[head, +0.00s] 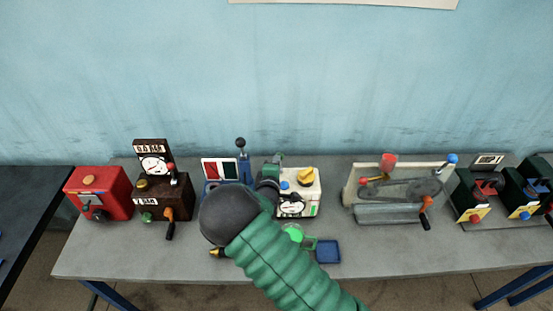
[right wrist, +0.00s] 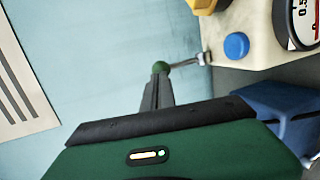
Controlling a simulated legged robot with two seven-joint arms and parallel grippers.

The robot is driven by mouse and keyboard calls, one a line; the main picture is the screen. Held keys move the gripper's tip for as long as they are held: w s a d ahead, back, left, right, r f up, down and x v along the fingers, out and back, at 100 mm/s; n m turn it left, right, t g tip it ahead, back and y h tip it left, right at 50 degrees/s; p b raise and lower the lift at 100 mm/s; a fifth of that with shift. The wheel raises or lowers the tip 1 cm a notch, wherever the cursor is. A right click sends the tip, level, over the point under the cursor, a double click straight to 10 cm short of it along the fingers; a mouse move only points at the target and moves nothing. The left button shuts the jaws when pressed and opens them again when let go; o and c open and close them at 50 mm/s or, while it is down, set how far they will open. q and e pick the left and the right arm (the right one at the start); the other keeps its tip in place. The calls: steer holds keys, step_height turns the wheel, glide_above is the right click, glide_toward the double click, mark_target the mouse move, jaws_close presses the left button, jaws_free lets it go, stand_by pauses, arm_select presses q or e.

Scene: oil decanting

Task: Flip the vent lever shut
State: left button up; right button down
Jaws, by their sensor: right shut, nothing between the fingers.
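The cream unit (head: 308,188) with a yellow knob, a blue button and a gauge stands at the middle of the bench; it also shows at top right in the right wrist view (right wrist: 258,42). A short metal lever with a green ball knob (right wrist: 163,66), which appears to be the vent lever, juts from its side. My right gripper (head: 275,167) is beside the unit's left side, shut and empty. In the right wrist view its grey fingers (right wrist: 156,92) point at the green knob; I cannot tell whether they touch it. My left gripper is not in view.
A red box (head: 98,194) and a brown gauge unit (head: 160,187) stand to the left. A blue tray (head: 327,252) lies near the front edge. A grey crank rig (head: 400,190) and dark green units (head: 470,190) stand to the right. The wall (head: 300,80) is behind.

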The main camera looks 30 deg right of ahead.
steer(key=shift+w+d+r+g+y+p, duration=0.2)
steer(key=shift+w+d+g+p, duration=0.15)
steer(key=shift+w+d, duration=0.2)
steer(key=shift+w+d+r+g+y+p, duration=0.2)
steer(key=shift+w+d+g+p, duration=0.1)
steer(key=shift+w+d, duration=0.45)
steer(key=shift+w, duration=0.2)
steer(key=shift+w+r, duration=0.1)
steer(key=shift+r, duration=0.15)
steer(key=shift+r, duration=0.15)
